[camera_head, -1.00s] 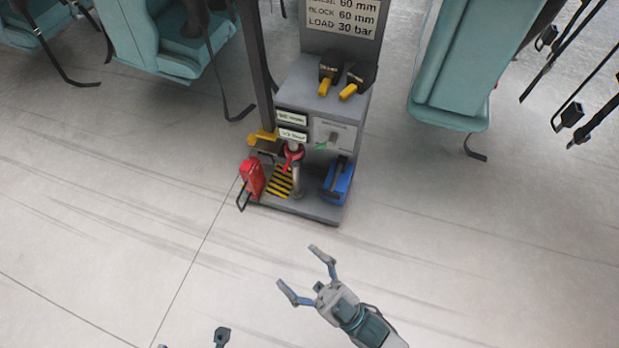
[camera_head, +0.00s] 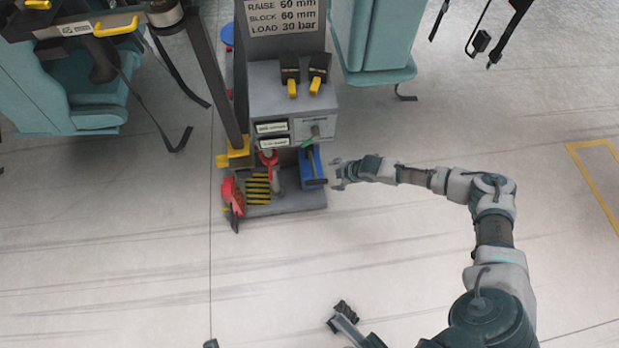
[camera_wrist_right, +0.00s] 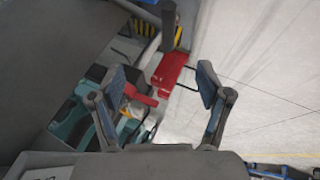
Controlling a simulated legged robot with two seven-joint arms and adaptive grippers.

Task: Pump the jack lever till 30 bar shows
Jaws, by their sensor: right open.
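The grey service stand (camera_head: 290,95) carries a sign (camera_head: 283,15) reading raise 60 mm, block 60 mm, load 30 bar. Low on its right is a blue unit (camera_head: 307,160) with a dark bar (camera_head: 318,181), possibly the jack pump and lever. No pressure reading is legible. My right gripper (camera_head: 336,173) is open just right of the blue unit, apparently empty. In the right wrist view its spread fingers (camera_wrist_right: 163,84) frame a red block (camera_wrist_right: 172,72); a dark cylinder (camera_wrist_right: 168,28) stands above. Parts of what seems my left gripper (camera_head: 345,314) show at the bottom edge.
The red block (camera_head: 231,193) lies at the stand's lower left, beside a yellow-black striped plate (camera_head: 257,188). Two yellow-tipped black handles (camera_head: 291,80) sit on top. Teal seats (camera_head: 376,40) flank the stand. The floor (camera_head: 120,270) in front is clear.

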